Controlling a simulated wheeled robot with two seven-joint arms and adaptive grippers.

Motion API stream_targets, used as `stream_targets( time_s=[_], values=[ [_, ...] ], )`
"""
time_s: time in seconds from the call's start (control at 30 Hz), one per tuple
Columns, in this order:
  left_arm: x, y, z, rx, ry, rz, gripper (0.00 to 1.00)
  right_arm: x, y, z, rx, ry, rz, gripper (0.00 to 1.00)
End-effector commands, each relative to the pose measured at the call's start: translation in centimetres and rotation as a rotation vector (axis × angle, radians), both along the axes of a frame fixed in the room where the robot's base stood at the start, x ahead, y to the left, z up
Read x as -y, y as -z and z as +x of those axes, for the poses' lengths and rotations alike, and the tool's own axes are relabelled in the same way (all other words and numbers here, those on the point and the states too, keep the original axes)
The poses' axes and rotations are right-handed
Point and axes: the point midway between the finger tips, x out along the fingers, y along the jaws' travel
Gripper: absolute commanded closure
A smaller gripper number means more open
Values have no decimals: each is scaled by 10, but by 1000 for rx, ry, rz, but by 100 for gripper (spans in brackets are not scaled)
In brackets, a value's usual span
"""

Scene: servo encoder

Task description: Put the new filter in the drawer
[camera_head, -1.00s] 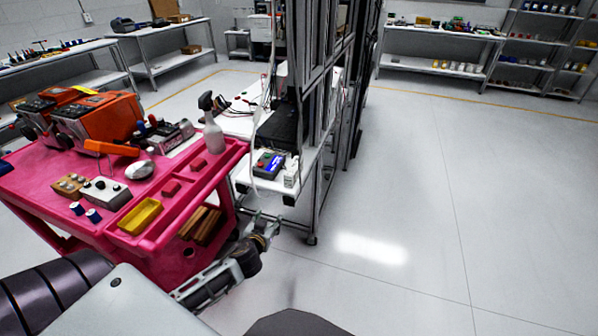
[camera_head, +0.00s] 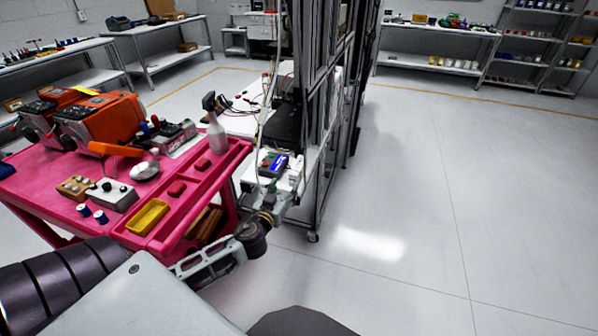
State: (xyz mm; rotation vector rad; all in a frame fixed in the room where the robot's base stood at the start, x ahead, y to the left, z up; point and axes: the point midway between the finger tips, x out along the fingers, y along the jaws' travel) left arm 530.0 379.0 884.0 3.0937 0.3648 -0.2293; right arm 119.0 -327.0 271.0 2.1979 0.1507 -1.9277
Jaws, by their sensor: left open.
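My left gripper (camera_head: 277,196) is open at the front edge of the white workbench (camera_head: 243,174). It overlaps the lower part of a small grey device with a blue screen (camera_head: 272,160) in the picture. I cannot tell whether it touches anything. A small white item (camera_head: 296,170) stands to the right of the device, close to the gripper's fingers; I cannot tell whether it is the filter. I cannot make out a drawer. My right gripper is not in view.
A pink cart (camera_head: 48,180) at the left carries orange machines (camera_head: 100,122), a spray bottle (camera_head: 216,135) and a yellow tray (camera_head: 148,216). A dark metal frame (camera_head: 320,120) rises at the workbench's right. The floor (camera_head: 450,210) to the right is clear.

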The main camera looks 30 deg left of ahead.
Motion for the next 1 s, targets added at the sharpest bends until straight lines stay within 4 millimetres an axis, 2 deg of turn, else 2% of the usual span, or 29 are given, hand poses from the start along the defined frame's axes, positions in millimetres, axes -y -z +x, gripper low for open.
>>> stream_targets(
  time_s=[0.37,1.0],
  values=[
    [-1,1,4,-1,-1,0,43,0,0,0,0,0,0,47],
    [-10,7,44,-1,-1,1,43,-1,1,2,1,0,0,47]
  ],
)
